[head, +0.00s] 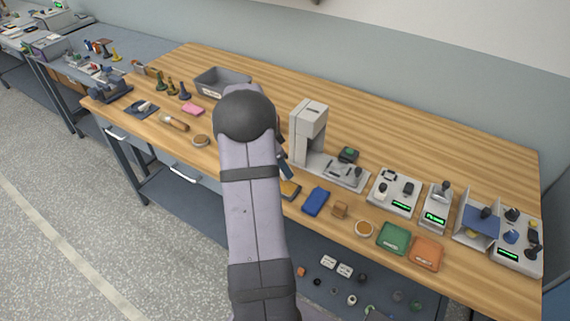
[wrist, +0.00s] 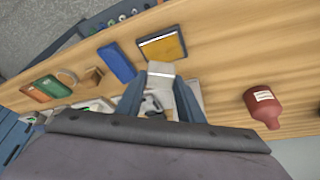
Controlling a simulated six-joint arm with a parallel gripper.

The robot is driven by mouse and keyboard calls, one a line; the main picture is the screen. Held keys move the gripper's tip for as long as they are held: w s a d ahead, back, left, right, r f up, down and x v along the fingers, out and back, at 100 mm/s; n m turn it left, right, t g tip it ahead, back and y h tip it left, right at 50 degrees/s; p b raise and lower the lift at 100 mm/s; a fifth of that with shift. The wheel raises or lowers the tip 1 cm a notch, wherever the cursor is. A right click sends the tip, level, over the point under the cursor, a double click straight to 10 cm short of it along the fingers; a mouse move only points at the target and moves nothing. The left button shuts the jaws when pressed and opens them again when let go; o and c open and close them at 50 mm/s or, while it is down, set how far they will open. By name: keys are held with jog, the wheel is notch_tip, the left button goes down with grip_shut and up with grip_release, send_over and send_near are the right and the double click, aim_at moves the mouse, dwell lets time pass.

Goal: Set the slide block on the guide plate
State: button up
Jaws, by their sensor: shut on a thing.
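A pale grey block (wrist: 160,74) with a lighter top face shows between the blue fingers of my gripper (wrist: 159,87) in the wrist view. The gripper is shut on this block, which I take for the slide block. In the head view my arm hides the block and most of the gripper; only a bit of blue finger shows beside the arm. A grey machine with a tall column (head: 308,125) has a flat base plate (head: 328,168) with small fittings, just right of the gripper. I cannot tell for sure whether this is the guide plate.
A yellow pad in a dark frame (wrist: 162,47), a blue pad (head: 315,201) and a wooden block (head: 340,210) lie along the front edge. Grey devices (head: 395,192) stand at right. The bench's back strip is clear.

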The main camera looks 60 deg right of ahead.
jog(key=shift+f+b, duration=0.55)
jog(key=shift+f, duration=0.65)
jog(key=shift+f+b, duration=0.35)
jog(key=shift+f+b, duration=0.3)
jog(key=shift+f, duration=0.05)
jog(key=shift+f+b, duration=0.7)
dwell(0.4)
jog(key=o, duration=1.2)
jog(key=b+v, duration=0.2)
jog(key=v, duration=0.5)
jog(key=shift+r, duration=0.2)
